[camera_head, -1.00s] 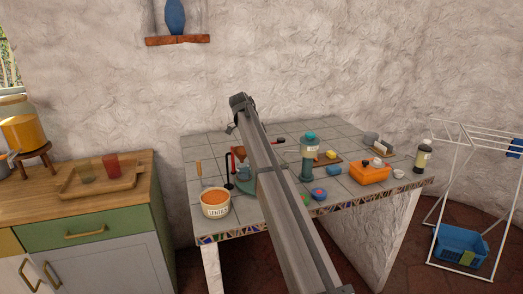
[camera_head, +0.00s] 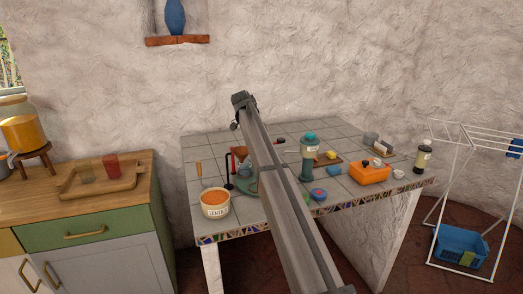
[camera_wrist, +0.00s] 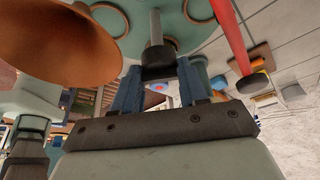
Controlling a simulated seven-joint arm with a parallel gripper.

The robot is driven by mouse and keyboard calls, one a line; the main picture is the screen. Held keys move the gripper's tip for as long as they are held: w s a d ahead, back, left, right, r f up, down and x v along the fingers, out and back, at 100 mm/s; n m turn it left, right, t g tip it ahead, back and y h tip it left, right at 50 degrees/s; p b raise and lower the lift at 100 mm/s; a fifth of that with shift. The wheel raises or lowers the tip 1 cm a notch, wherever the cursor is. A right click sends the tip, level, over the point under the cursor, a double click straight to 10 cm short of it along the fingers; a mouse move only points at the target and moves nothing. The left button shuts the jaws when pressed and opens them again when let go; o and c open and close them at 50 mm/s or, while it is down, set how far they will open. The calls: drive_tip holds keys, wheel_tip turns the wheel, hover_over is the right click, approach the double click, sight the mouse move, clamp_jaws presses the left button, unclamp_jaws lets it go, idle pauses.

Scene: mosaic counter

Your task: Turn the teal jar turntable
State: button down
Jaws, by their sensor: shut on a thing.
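The teal turntable (camera_head: 246,186) is a round disc on the tiled counter, partly hidden behind my arm in the head view. In the wrist view the teal disc (camera_wrist: 190,36) fills the top, with copper-coloured rings on it. A grey upright peg (camera_wrist: 155,28) stands at the disc. My gripper (camera_wrist: 157,76) is shut on this peg, its blue fingers on either side. A copper cone (camera_wrist: 60,45) and a red stick (camera_wrist: 231,35) are close to the fingers. In the head view my arm hides the gripper and the peg.
A lentil pot (camera_head: 215,203) stands at the front left of the turntable. A tall teal canister (camera_head: 308,158), a small blue round item (camera_head: 318,194) and an orange box (camera_head: 371,173) stand to the right. The back left tiles are mostly clear.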

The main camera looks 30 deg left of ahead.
drive_tip(key=shift+a+r, duration=0.1)
idle(0.3)
drive_tip(key=c, duration=0.6)
unclamp_jaws()
drive_tip(key=n+t, duration=0.1)
drive_tip(key=n, duration=0.2)
drive_tip(key=shift+s, duration=0.2)
drive_tip(key=n, duration=0.1)
drive_tip(key=n+t+y, duration=0.1)
drive_tip(key=n, duration=0.2)
drive_tip(key=shift+d+t+y, duration=0.25)
drive_tip(key=shift+t+y, duration=0.05)
drive_tip(key=v, duration=1.3)
drive_tip(key=s+d+f+m, duration=0.1)
drive_tip(key=d+f, duration=0.6)
drive_tip(key=d, duration=0.4)
drive_tip(key=s+d+f+m, duration=0.1)
drive_tip(key=d+f+m, duration=0.1)
drive_tip(key=d+f, duration=0.6)
drive_tip(key=s+d+f+m, duration=0.1)
drive_tip(key=d+f, duration=0.6)
drive_tip(key=d, duration=0.8)
drive_tip(key=shift+s+f+m, duration=0.25)
drive_tip(key=shift+s+m, duration=0.15)
drive_tip(key=shift+m, duration=0.2)
